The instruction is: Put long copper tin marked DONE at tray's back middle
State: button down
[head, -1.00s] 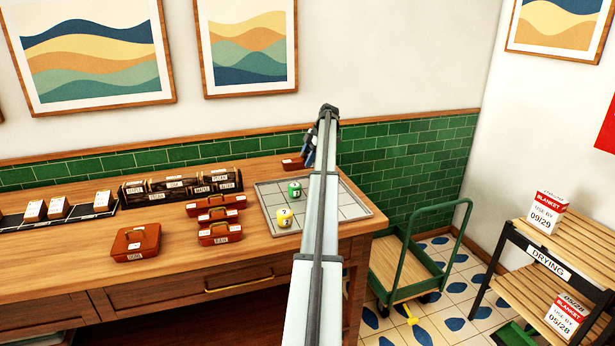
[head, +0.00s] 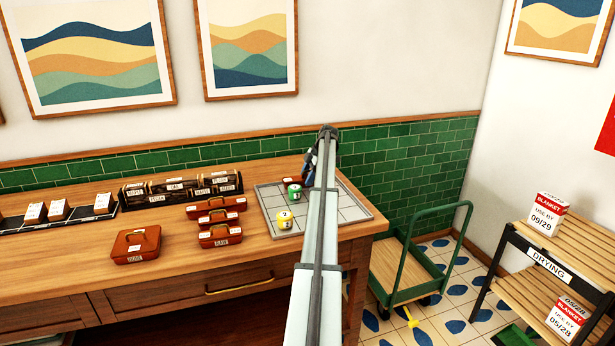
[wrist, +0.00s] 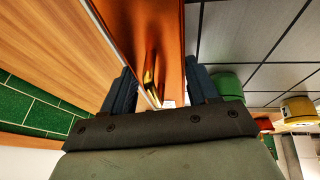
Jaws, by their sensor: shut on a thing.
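My gripper (head: 308,170) is shut on a long orange-copper tin (wrist: 170,35) with a brass handle; the wrist view shows the handle between my two dark blue fingers (wrist: 160,88). In the head view only a small end of the tin (head: 290,181) shows at the tray's back edge, behind the green cylinder; my arm hides the rest. Its marking cannot be read. The grey gridded tray (head: 349,212) stands at the table's right end. Whether the tin touches the tray cannot be told.
A green cylinder (head: 294,192) and a yellow cylinder (head: 284,221) stand on the tray's left side. Several other copper tins (head: 137,244) sit left of the tray. A dark rack of labelled jars (head: 180,188) stands behind them. Green tiled wall (head: 420,150) rises behind.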

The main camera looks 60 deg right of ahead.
jog(key=shift+c, duration=1.4)
grip_release()
jog(key=v, duration=1.2)
jog(key=shift+r, duration=0.1)
